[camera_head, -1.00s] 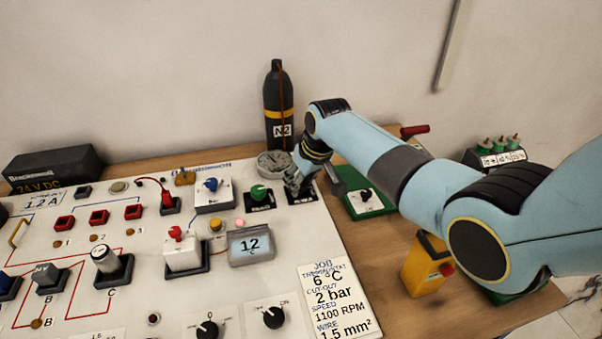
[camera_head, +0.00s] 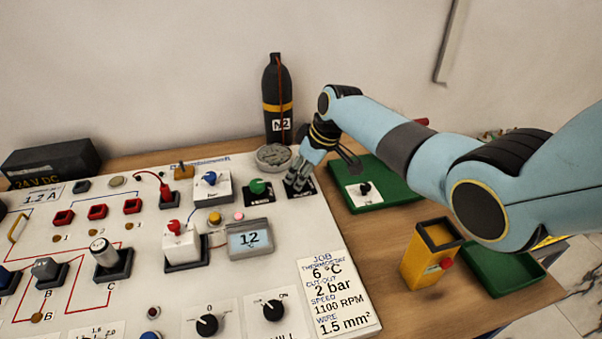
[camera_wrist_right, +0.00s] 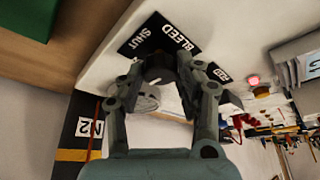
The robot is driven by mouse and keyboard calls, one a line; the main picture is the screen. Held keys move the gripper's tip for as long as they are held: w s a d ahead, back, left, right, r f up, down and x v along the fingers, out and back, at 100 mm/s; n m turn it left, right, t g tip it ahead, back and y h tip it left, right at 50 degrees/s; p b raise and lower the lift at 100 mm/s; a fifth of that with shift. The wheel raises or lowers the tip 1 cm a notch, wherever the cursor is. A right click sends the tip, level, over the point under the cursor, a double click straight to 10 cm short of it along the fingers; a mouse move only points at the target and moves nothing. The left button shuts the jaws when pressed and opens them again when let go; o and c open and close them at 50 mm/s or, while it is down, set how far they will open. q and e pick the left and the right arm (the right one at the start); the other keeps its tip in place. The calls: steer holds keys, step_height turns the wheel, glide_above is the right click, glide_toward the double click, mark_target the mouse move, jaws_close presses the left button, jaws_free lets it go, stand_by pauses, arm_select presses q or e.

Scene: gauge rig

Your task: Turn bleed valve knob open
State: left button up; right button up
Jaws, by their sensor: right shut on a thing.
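My right gripper (camera_head: 296,182) reaches down over the black bleed plate (camera_head: 311,192) at the panel's back right corner. In the right wrist view the fingers (camera_wrist_right: 163,68) are closed around the dark bleed valve knob (camera_wrist_right: 160,73), which a white line marks. The fingers hide much of the knob. The plate's words "SHUT" and "BLEED" show beside it, with another label partly covered by a finger. In the head view the knob is hidden behind the fingers. My left gripper is not in view.
A green knob (camera_head: 258,187) stands just left of the bleed plate, with a round gauge (camera_head: 273,156) behind. The black N2 bottle (camera_head: 278,105) stands at the back. A green tray (camera_head: 395,190) and a yellow box (camera_head: 430,255) are to the right.

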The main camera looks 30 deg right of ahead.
steer(key=o, duration=1.1)
steer(key=shift+o, duration=0.2)
steer(key=shift+r, duration=0.15)
steer(key=v, duration=1.1)
steer(key=shift+s+d+r, duration=0.15)
steer(key=shift+r, duration=0.2)
steer(key=shift+f, duration=0.1)
